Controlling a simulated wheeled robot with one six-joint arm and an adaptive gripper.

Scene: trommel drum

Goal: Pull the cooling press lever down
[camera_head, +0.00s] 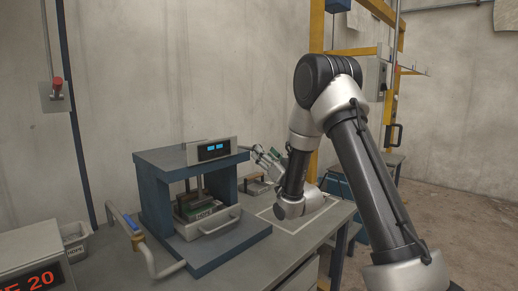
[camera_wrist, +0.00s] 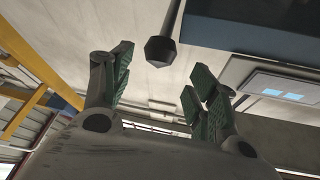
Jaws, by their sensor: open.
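The cooling press (camera_head: 160,195) is a blue-grey frame on the bench in the head view, with a lit blue display on top. In the wrist view a dark rod with a black faceted knob (camera_wrist: 160,49) at its end, apparently the press lever, hangs beside the dark blue body of the press (camera_wrist: 265,32). My gripper (camera_wrist: 158,82) is open, with green-padded fingers to either side below the knob in the picture. Nothing is between the pads, and I cannot tell the remaining distance. In the head view my gripper (camera_head: 267,155) is at the right side of the press; the lever is not clear there.
A tray with a curved handle (camera_head: 220,222) sits inside the press. A bent metal bar with a blue grip (camera_head: 131,222) stands at its left front. A grey bin (camera_head: 76,240) and a red-digit display (camera_head: 30,281) are farther left. A yellow frame (camera_head: 316,90) rises behind my arm.

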